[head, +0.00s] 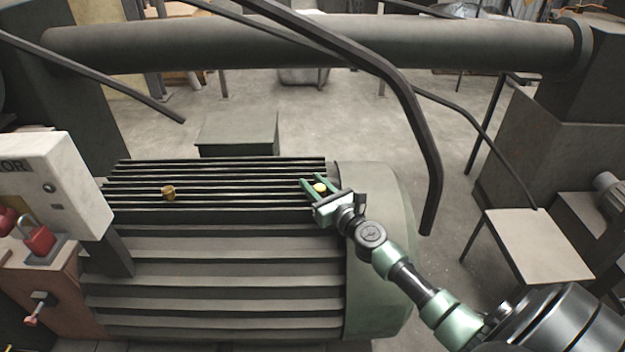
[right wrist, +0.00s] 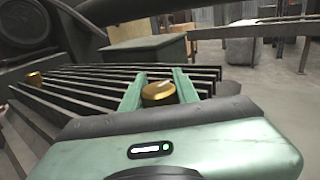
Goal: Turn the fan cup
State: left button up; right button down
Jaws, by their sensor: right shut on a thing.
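A small brass cup (head: 320,188) sits at the right end of the finned top of a green-grey motor (head: 215,245), beside the rounded end cover (head: 385,260). My right gripper (head: 319,189) reaches in from the lower right and is shut on this cup. The right wrist view shows the cup (right wrist: 158,93) between the two green fingers, its round top bare and a line across it. A second brass cup (head: 168,193) stands on the fins further left, apart from the gripper; it also shows in the right wrist view (right wrist: 34,79). My left gripper is out of view.
A white box (head: 75,180) with red padlocks (head: 38,238) stands at the left. A thick pipe (head: 300,45) crosses the back, and a bent dark bar (head: 415,130) hangs over the motor's right end. A green box (head: 238,132) sits behind the motor.

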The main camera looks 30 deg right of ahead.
jog(key=m+h, duration=0.1)
jog(key=h+p, duration=0.1)
jog(key=shift+d+r+m+h, duration=0.2)
jog(key=shift+m+h, duration=0.1)
jog(key=shift+m, duration=0.1)
jog(key=shift+m+h+p, duration=0.45)
jog(key=shift+m+h, duration=0.05)
jog(key=shift+h, duration=0.2)
jog(key=shift+s+d+f+m+g+h, duration=0.15)
jog(key=shift+m+g+h, duration=0.2)
jog(key=shift+h, duration=0.25)
jog(key=shift+w+d+f+m+g+h, duration=0.1)
jog(key=shift+m+g+h, duration=0.15)
jog(key=shift+m+h, duration=0.3)
jog(key=m+h, duration=0.1)
jog(key=g+h+b, duration=0.1)
jog(key=h, duration=0.1)
jog(key=shift+s+d+m+g, duration=0.15)
jog(key=shift+d+m+g, duration=0.15)
jog(key=shift+m, duration=0.1)
pick_arm(q)
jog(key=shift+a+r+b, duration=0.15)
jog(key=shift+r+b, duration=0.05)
jog(key=shift+b, duration=0.45)
pick_arm(e)
jog(key=shift+s+d+m+g+h, duration=0.2)
jog(key=shift+m+g+h, duration=0.45)
jog(key=shift+h, duration=0.4)
jog(key=shift+r+m, duration=0.1)
jog(key=shift+m, duration=0.15)
